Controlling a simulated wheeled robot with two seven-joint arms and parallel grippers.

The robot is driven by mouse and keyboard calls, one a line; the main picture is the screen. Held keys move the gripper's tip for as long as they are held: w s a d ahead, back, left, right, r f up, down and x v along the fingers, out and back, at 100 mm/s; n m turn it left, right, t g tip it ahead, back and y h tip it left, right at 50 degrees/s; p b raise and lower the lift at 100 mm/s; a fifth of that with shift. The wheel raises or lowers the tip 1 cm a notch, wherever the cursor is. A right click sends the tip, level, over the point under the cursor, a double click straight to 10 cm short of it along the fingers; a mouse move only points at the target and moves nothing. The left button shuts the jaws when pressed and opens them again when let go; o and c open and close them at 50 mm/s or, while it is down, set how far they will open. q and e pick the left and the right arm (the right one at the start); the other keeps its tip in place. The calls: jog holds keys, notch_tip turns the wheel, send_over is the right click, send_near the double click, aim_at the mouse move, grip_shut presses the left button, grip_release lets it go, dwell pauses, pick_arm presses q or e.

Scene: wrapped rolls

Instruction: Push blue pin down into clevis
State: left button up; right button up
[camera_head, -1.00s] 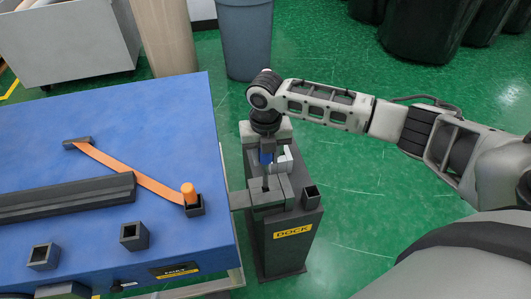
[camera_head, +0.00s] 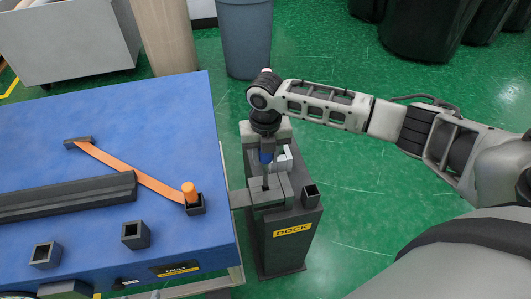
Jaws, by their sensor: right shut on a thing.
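A blue pin (camera_head: 266,156) stands upright over the dark clevis (camera_head: 268,192) on top of the dock post (camera_head: 285,238), which carries a yellow DOCK label. My right gripper (camera_head: 266,150) points straight down and is shut on the blue pin's upper part. The pin's lower end is close above or in the clevis; I cannot tell how deep it sits. My left gripper is not in view.
A blue-topped cart (camera_head: 190,110) stands left of the dock, joined by a grey bar (camera_head: 240,198). On it are an orange strap (camera_head: 130,173), an orange peg (camera_head: 189,192) in a socket and a dark rail (camera_head: 65,197). Bins stand behind. Green floor at right is clear.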

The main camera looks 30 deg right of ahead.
aim_at(265, 176)
pick_arm(q)
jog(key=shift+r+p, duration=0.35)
jog(key=shift+p, duration=0.05)
pick_arm(e)
jog(key=shift+r, duration=0.1)
pick_arm(q)
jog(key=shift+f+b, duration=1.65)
jog(key=shift+b, duration=0.05)
pick_arm(e)
jog(key=shift+f, duration=3.1)
pick_arm(q)
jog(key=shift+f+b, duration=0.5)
jog(key=shift+b, duration=0.5)
pick_arm(e)
jog(key=shift+f, duration=1.55)
jog(key=o, duration=1.2)
notch_tip(265, 176, up, 16)
jog(key=shift+r, duration=0.1)
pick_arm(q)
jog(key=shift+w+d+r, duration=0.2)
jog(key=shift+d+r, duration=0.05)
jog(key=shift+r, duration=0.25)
